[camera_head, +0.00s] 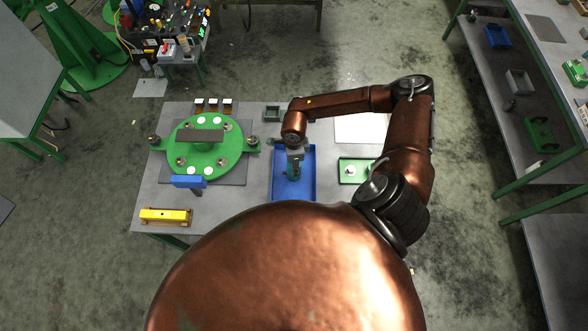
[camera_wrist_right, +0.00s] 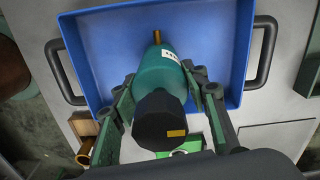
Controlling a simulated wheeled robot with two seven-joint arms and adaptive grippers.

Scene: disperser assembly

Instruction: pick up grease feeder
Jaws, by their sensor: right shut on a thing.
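The grease feeder (camera_wrist_right: 160,85) is a teal bottle with a black base and a brass-coloured nozzle, shown in the right wrist view. Its nozzle points towards the far wall of the blue tray (camera_wrist_right: 90,50). My right gripper (camera_wrist_right: 163,92) is shut on it, with the green fingers on both sides of its body. In the head view my right gripper (camera_head: 293,168) reaches down over the blue tray (camera_head: 306,188), and the feeder is mostly hidden there. I cannot tell whether the feeder touches the tray floor. My left gripper is not in view.
The tray has a black handle (camera_wrist_right: 58,72) on each side. Left on the table are a round green fixture (camera_head: 205,160), a blue block (camera_head: 188,182) and a yellow holder (camera_head: 166,216). A green tray (camera_head: 345,178) with small parts lies right of the blue one.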

